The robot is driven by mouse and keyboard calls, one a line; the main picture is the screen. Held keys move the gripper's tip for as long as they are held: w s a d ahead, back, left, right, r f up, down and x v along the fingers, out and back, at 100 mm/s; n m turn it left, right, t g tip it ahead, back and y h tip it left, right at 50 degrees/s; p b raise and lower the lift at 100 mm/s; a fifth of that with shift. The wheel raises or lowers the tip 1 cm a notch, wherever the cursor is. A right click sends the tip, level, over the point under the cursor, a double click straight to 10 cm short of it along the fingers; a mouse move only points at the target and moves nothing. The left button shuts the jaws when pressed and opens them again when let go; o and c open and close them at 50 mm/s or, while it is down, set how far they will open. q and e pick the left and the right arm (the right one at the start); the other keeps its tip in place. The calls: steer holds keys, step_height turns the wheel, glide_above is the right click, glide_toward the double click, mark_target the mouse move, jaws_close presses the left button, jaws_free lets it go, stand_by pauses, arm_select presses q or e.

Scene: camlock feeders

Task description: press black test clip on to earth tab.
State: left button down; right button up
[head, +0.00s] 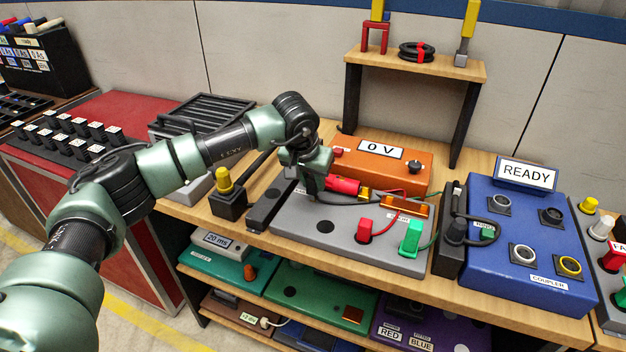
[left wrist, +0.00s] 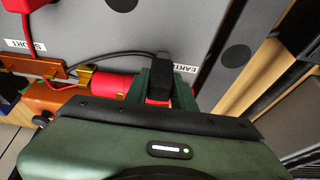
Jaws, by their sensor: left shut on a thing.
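My left gripper (head: 312,190) is low over the left part of the grey test box (head: 290,222). In the left wrist view its fingers (left wrist: 161,88) are shut on the black test clip (left wrist: 160,66), whose black cable (left wrist: 120,58) runs off to the left. The clip is beside the EARTH label (left wrist: 186,68), which the fingers partly cover. The earth tab is hidden behind the clip and fingers, so I cannot tell whether they touch. A red cylinder (head: 343,186) with a brass end lies right beside the gripper. My right gripper is not in view.
An orange unit reading 0 V (head: 415,162) stands behind the box. Red (head: 364,231) and green (head: 411,236) plugs stand at its front. A blue coupler box (head: 520,240) is at the right. A yellow-topped post (head: 224,182) stands at the left.

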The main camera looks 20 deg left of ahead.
arm_select(q)
steer(key=shift+f, duration=0.15)
steer(key=shift+f+b, duration=0.45)
steer(key=shift+b, duration=0.05)
steer(key=c, duration=1.1)
jaws_free()
steer(key=shift+r, duration=0.1)
steer(key=b+v, duration=0.1)
steer(key=v, duration=0.5)
steer(key=shift+s+r, duration=0.2)
steer(key=shift+r, duration=0.15)
steer(key=shift+s+r, duration=0.15)
steer(key=shift+r, duration=0.55)
step_height(320, 180, up, 3)
steer(key=shift+r+p, duration=0.2)
steer(key=shift+p, duration=0.9)
